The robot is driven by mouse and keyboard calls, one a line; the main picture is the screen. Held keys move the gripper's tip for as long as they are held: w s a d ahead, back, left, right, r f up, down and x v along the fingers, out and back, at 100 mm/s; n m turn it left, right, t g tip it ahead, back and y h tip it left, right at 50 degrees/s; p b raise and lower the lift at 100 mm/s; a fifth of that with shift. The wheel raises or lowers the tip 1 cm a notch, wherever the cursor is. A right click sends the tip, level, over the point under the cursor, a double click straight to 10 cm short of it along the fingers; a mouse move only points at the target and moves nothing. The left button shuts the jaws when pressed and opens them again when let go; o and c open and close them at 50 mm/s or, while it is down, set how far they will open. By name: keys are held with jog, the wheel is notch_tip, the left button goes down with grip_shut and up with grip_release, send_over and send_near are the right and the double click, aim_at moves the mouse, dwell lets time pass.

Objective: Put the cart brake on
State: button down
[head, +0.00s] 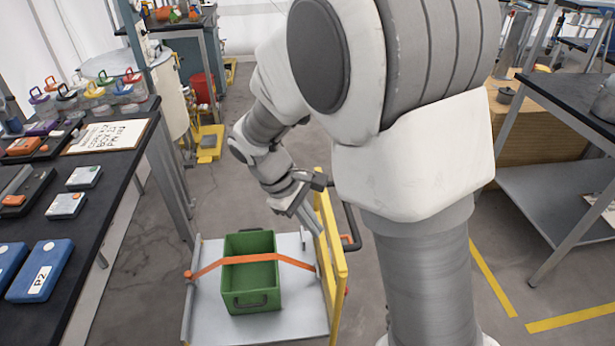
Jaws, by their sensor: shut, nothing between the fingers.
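The cart has a light grey flat deck (212,318) with a yellow upright frame (331,262) along its right side and a black handle (354,228) beyond that. A small orange part (345,238) shows beside the handle; I cannot tell whether it is the brake. A small red part shows low on the frame's outer side. My gripper (318,230) is shut and empty, pointing down beside the inner face of the yellow frame, above the deck's right edge. I cannot tell whether it touches the frame. My arm hides part of the area right of the cart.
A green crate (252,298) sits on the deck under an orange strap (250,259). A black-topped bench (100,218) with boxes and jars stands at the left. Another table (570,105) stands at the right. Yellow floor tape (571,318) marks the lower right. Grey floor is open behind the cart.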

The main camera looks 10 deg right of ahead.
jog(key=a+f+n+h+b, duration=0.2)
jog(key=f+n, duration=0.1)
jog(key=f, duration=0.7)
jog(key=w+a+f+n+t+h+b, duration=0.1)
jog(key=a+f+n+h+b, duration=0.1)
jog(key=f, duration=0.8)
jog(key=w+a+f+n+t+h+b, duration=0.1)
jog(key=f+n, duration=0.4)
jog(key=f, duration=0.5)
jog(key=shift+a+f+h+b, duration=0.35)
jog(key=shift+a+h+b, duration=0.2)
jog(key=shift+h+b, duration=0.3)
jog(key=shift+d+r+b+x, duration=0.15)
jog(key=shift+r+b+x, duration=0.2)
jog(key=shift+x, duration=1.9)
jog(key=shift+d+r+b+x, duration=0.25)
jog(key=shift+b+x, duration=0.25)
jog(key=shift+x, duration=1.7)
jog(key=shift+d+r+b+x, duration=0.1)
jog(key=shift+r+b+x, duration=0.25)
jog(key=shift+x, duration=1.9)
jog(key=shift+w, duration=0.15)
